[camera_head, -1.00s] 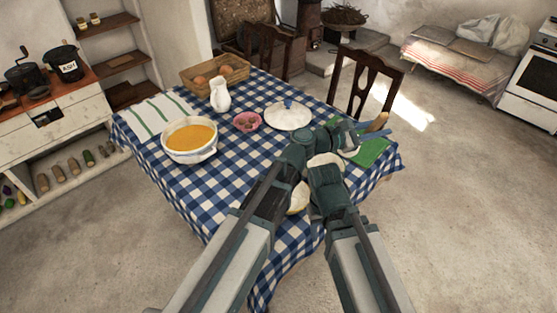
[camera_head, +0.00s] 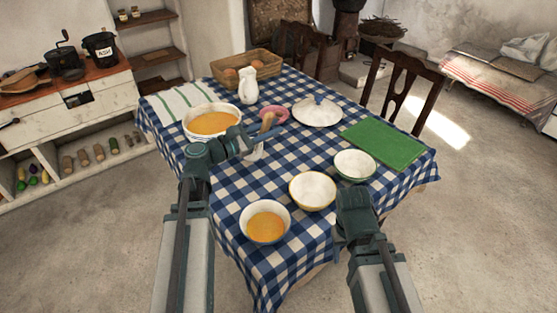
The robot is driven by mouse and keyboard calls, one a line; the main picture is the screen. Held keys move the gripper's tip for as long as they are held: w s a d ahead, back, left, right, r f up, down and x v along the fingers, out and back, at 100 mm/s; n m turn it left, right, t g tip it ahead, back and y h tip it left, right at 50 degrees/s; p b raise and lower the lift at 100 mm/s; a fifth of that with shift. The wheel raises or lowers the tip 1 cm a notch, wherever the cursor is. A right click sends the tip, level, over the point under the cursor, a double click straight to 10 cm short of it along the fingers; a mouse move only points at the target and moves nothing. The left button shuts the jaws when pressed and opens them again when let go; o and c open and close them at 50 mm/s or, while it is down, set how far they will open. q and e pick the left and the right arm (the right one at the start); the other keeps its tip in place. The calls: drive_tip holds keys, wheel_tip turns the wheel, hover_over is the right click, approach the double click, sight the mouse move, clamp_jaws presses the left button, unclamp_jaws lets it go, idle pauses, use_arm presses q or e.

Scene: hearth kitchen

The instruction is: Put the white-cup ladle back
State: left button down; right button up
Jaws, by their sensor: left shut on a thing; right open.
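The white-cup ladle is in my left gripper (camera_head: 266,134). Its wooden handle (camera_head: 267,122) sticks up between the fingers and its white cup (camera_head: 256,153) hangs below, above the tablecloth. The gripper is shut on it, just right of the white pot (camera_head: 190,131) of orange soup. A bowl of orange soup (camera_head: 265,224) stands near the table's front edge. A yellow-rimmed bowl (camera_head: 312,190) and a green-rimmed bowl (camera_head: 354,165) look empty. My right gripper (camera_head: 352,190) is open, low beside these bowls; its fingertips are mostly hidden by its own wrist.
A green mat (camera_head: 384,142) lies bare at the right. A white plate or lid (camera_head: 317,113) with a blue knob, a pink bowl (camera_head: 272,113), a white jug (camera_head: 248,86) and a basket (camera_head: 262,69) stand behind. A striped towel (camera_head: 180,101) lies at the left.

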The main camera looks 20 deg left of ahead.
use_arm(q)
drive_tip(key=a, duration=0.2)
drive_tip(key=s+a+f, duration=0.1)
drive_tip(key=shift+a+n+y, duration=0.1)
drive_tip(key=shift+n+y, duration=0.2)
drive_tip(key=w+d+f+b, duration=0.2)
drive_tip(key=w+d, duration=0.2)
drive_tip(key=w, duration=0.2)
drive_tip(key=w+d+f+b, duration=0.3)
drive_tip(key=w+d, duration=0.2)
drive_tip(key=w, duration=0.2)
drive_tip(key=shift+d, duration=0.2)
drive_tip(key=shift+f+b, duration=0.2)
drive_tip(key=shift+b, duration=0.2)
drive_tip(key=c, duration=0.8)
unclamp_jaws()
drive_tip(key=shift+o, duration=0.2)
drive_tip(key=shift+r, duration=0.2)
drive_tip(key=v, duration=1.2)
drive_tip(key=shift+f, duration=0.25)
